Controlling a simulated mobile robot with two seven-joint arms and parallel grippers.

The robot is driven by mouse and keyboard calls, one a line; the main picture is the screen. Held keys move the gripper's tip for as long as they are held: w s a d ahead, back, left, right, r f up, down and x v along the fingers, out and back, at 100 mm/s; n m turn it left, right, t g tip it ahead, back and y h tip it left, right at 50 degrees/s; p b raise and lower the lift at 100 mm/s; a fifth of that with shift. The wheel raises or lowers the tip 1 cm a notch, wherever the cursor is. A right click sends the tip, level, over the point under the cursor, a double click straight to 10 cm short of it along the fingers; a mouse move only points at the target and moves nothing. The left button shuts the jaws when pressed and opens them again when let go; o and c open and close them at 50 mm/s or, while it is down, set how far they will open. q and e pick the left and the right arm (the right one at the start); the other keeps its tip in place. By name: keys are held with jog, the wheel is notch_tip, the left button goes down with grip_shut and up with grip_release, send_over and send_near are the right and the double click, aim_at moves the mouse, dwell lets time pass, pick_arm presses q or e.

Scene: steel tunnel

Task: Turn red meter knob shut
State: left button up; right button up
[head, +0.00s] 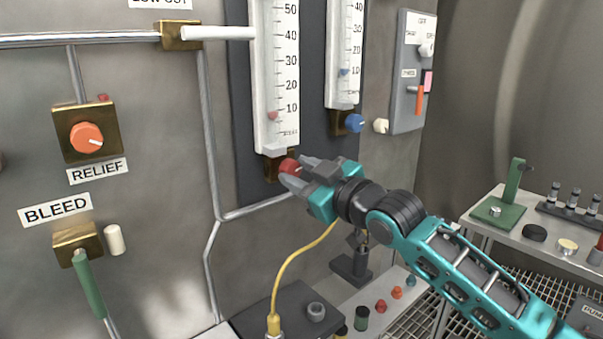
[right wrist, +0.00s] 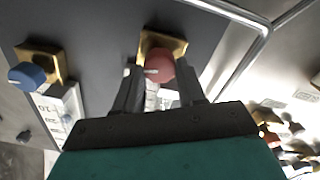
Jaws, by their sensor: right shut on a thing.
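The red meter knob (head: 289,166) sits on a brass block below the left white scale (head: 275,80). In the right wrist view the red knob (right wrist: 160,68) shows between my fingers, with a white mark on its face. My right gripper (head: 298,174) is shut on the red knob, reaching in from the lower right. In the right wrist view its dark fingers (right wrist: 160,90) lie on both sides of the knob. The gripper hides part of the knob in the head view. My left gripper is not in view.
A blue knob (head: 355,123) sits below the right scale (head: 345,55). An orange relief knob (head: 86,138) and a green bleed lever (head: 89,285) are at the left. A yellow cable (head: 284,265) hangs below my gripper. A bench (head: 520,238) with small parts stands at the right.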

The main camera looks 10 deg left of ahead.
jog(key=o, duration=1.1)
jog(key=shift+c, duration=0.2)
jog(key=v, duration=1.3)
